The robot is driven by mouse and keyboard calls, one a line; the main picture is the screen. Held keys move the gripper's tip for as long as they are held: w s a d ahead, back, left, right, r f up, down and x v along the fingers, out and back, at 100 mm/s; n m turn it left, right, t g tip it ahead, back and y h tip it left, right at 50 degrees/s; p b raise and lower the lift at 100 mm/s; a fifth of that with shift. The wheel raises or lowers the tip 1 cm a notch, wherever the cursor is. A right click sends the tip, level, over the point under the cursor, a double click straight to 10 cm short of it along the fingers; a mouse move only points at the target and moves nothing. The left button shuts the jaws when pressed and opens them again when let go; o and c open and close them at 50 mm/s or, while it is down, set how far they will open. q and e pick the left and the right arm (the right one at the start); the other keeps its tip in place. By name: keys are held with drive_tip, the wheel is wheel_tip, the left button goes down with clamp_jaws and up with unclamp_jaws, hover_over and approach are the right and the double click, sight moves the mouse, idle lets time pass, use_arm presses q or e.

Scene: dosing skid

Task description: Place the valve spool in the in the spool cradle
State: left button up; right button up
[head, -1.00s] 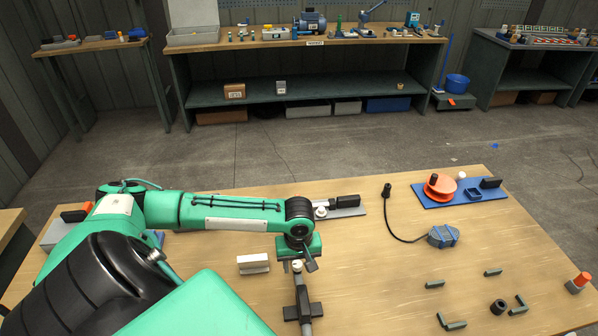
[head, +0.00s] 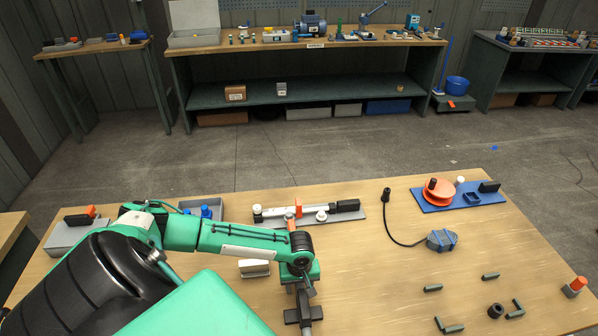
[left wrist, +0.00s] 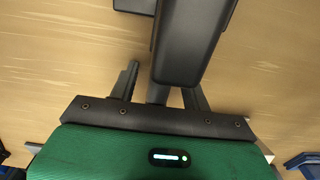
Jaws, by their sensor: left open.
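My left gripper (left wrist: 161,88) is open in the left wrist view, its dark fingers on either side of a narrow dark shaft. I cannot tell whether they touch it. A thick dark grey bar (left wrist: 190,45) stands close above the fingers. In the head view a dark cross-shaped part (head: 304,315) shows just below my left wrist, and the fingers are hard to make out there. A small light grey grooved block (head: 254,268) lies left of the wrist. I cannot tell for certain which part is the valve spool or the spool cradle. My right gripper is not in view.
A grey fixture (head: 285,222) with white parts, an orange clip and a black handle lies behind my arm. A blue plate (head: 465,203) with an orange reel and a corded grey-blue box (head: 441,241) lie right. Small dark pieces lie front right.

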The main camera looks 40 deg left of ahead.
use_arm(q)
drive_tip(key=shift+c, duration=1.3)
clamp_jaws()
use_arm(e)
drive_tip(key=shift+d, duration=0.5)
use_arm(q)
drive_tip(key=shift+r, duration=0.2)
